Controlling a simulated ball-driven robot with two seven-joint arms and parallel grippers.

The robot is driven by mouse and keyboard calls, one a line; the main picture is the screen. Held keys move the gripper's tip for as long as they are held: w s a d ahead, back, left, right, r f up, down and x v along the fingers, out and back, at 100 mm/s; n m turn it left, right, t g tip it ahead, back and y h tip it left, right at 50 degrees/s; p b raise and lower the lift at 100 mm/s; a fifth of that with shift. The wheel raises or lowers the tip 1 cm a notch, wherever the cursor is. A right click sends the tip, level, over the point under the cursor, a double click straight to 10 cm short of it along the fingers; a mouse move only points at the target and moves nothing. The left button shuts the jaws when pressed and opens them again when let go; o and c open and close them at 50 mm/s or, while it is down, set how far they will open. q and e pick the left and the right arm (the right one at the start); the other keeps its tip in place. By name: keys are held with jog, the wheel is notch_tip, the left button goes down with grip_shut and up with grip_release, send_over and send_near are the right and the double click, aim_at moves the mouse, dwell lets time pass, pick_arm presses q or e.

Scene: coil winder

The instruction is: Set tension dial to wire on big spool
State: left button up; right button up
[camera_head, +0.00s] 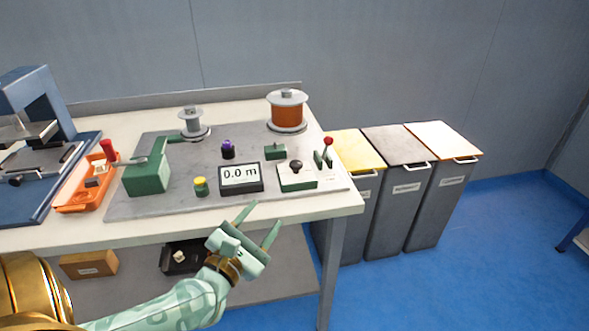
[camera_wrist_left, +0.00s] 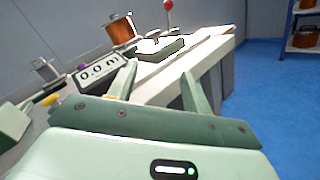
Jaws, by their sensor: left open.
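The big spool (camera_head: 287,112) stands upright at the back right of the winder plate, wound with orange-copper wire; it also shows in the left wrist view (camera_wrist_left: 121,30). A low green box with a pale top and a dark round knob (camera_head: 296,166) stands at the plate's front right. It looks like the tension dial, but its markings are too small to read. My left gripper (camera_head: 265,213) is open and empty in front of the table's front edge, short of the knob box. Its two fingers (camera_wrist_left: 159,69) point toward the bench in the left wrist view. My right gripper is not in view.
A display (camera_head: 240,176) reads 0.0 m, beside a purple knob (camera_head: 228,150) and a yellow button (camera_head: 201,185). A red-tipped lever (camera_head: 328,142) stands right of the knob box. A green crank housing (camera_head: 147,175) and small spool (camera_head: 191,120) are left. Bins (camera_head: 391,200) stand right.

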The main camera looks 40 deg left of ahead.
pick_arm(q)
notch_tip(320, 180, up, 3)
jog(key=n+g+y, duration=0.1)
jog(key=n, duration=0.6)
jog(key=b, duration=0.5)
send_near(294, 167)
jog(key=x, duration=0.8)
jog(key=shift+w+a+f, duration=0.15)
jog(key=shift+w+f, duration=0.05)
jog(key=shift+w+r, duration=0.1)
jog(key=shift+w, duration=0.25)
jog(key=shift+r, duration=0.1)
jog(key=c, duration=0.9)
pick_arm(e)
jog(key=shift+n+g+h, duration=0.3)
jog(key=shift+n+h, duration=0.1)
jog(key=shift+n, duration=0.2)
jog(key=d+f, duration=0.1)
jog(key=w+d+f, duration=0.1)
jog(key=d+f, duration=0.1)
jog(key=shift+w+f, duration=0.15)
